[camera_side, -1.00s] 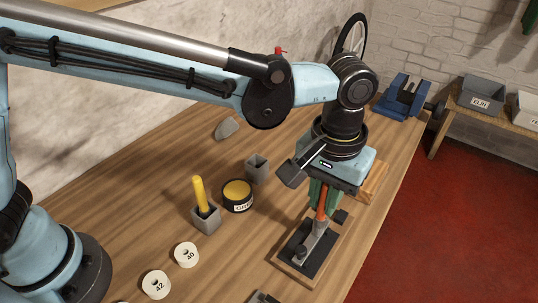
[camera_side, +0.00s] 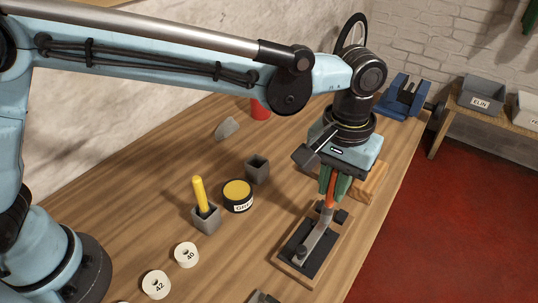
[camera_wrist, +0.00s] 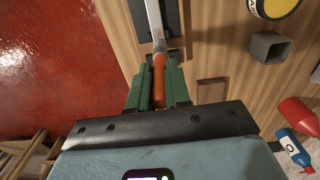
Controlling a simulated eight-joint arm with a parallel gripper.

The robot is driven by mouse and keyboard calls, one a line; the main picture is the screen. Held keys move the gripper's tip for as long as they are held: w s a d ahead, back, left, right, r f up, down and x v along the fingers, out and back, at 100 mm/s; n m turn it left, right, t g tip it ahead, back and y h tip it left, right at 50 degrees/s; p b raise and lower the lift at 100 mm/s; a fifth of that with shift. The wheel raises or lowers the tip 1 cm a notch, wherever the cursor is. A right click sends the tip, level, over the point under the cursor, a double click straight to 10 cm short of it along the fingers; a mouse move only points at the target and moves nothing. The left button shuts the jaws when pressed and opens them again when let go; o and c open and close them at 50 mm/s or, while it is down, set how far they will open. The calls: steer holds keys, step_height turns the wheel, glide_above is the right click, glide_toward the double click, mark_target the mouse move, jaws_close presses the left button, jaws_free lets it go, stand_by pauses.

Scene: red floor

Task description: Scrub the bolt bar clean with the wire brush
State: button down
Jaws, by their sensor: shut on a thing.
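My gripper (camera_side: 334,192), with green fingers, is shut on an orange handle (camera_side: 329,187). The handle also shows between the fingers in the wrist view (camera_wrist: 159,80). A grey metal bar (camera_side: 316,236) continues from the handle down to a knob on a black plate (camera_side: 331,242) with a wooden base. I cannot tell whether this bar is the bolt bar or part of a tool or lever. A yellow handle (camera_side: 199,193) stands upright in a grey square cup (camera_side: 207,221); its lower end is hidden, and no bristles show.
A black tin (camera_side: 237,203) with a yellow top and an empty grey cup (camera_side: 257,171) stand left of the plate. Numbered white discs (camera_side: 187,255) lie nearer. A wooden block (camera_side: 374,182) is beside my gripper. A blue vise (camera_side: 404,97) stands at the back.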

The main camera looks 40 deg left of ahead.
stand_by(0.3)
steer(key=shift+r, duration=3)
steer(key=shift+f, duration=0.15)
steer(key=shift+f, duration=2.3)
steer(key=shift+f, duration=0.6)
steer(key=shift+s+r, duration=0.1)
steer(key=shift+s, duration=0.65)
steer(key=shift+s, duration=0.8)
